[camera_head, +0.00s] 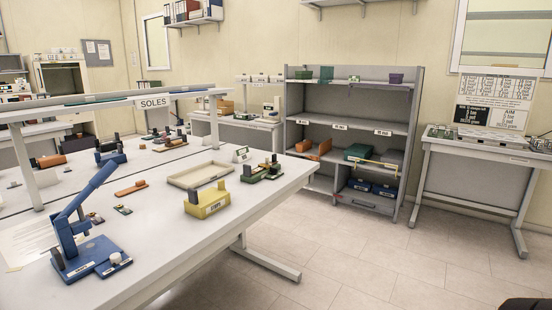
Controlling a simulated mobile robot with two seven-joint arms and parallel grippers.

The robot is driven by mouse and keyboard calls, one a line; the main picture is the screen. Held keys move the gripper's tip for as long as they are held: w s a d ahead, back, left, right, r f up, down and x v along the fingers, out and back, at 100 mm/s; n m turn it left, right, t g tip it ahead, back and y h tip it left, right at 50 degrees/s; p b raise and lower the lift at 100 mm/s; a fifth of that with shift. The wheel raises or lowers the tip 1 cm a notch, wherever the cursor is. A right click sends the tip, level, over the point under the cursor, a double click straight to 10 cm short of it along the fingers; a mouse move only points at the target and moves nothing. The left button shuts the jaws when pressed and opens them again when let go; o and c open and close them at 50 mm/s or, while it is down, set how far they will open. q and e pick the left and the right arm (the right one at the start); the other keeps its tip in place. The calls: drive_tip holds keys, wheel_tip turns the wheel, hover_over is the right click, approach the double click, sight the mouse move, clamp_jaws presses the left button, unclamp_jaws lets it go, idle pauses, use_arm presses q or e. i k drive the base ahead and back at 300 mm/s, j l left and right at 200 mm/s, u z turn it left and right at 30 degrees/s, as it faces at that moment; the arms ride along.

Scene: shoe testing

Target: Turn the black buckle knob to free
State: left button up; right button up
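I cannot single out the black buckle knob with certainty. Small dark upright parts show on a green fixture (255,172) at the right end of the white table (160,235), and on a blue fixture (110,153) further back on the left. Which of them, if any, is the knob is too small to tell. Neither of my grippers shows in the head view.
A blue lever press (80,250) stands at the table's near left. A yellow box (206,203) and beige tray (199,174) sit right of it. A grey shelf unit (350,102) and another table (485,153) stand beyond.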

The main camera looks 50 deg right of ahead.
sight(274, 171)
drive_tip(key=z, duration=1.2)
